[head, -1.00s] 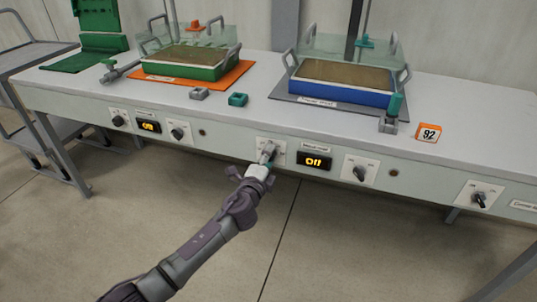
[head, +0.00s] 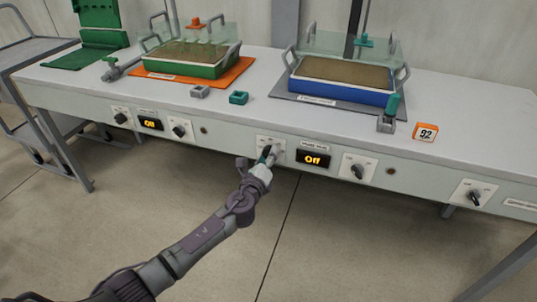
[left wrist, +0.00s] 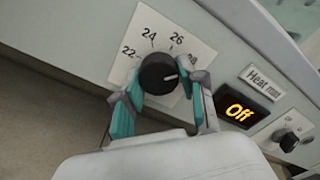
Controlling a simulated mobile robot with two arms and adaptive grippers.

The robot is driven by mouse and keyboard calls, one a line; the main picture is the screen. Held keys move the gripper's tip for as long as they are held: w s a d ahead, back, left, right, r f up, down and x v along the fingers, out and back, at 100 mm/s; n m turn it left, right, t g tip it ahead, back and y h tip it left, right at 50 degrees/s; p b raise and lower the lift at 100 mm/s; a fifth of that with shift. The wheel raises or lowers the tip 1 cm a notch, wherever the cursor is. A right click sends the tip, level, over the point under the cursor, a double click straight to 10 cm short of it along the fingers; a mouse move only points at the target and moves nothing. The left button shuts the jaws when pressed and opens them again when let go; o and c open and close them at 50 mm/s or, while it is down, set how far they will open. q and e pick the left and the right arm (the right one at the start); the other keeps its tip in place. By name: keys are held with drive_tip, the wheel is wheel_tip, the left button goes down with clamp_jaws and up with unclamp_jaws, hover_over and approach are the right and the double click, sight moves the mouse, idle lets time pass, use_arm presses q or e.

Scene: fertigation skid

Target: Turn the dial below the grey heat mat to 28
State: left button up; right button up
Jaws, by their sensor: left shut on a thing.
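The grey heat mat (head: 352,107) lies on the bench under a blue tray. Below it on the bench front is a white dial plate (head: 278,143). In the left wrist view its black dial (left wrist: 158,72) shows 22, 24 and 26, and a partly covered number like 28 at right. The dial's white mark points right, toward that number; its exact alignment is hard to tell. My left gripper (head: 267,156) is shut on the dial, its teal-padded fingers (left wrist: 163,104) on either side. The display (head: 313,160) beside it reads Off. My right gripper is not in view.
Another dial (head: 358,170) sits right of the display. A green tray (head: 190,68) stands on an orange mat at left, with its own controls below. The 92 block (head: 425,132) is on the bench at right. The floor before the bench is clear.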

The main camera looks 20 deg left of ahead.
use_arm(q)
drive_tip(key=shift+f, duration=0.15)
idle(0.3)
drive_tip(key=o, duration=1.1)
drive_tip(key=shift+s, duration=0.1)
drive_tip(key=s, duration=1.1)
drive_tip(key=shift+s+a, duration=0.2)
drive_tip(key=shift+s, duration=0.2)
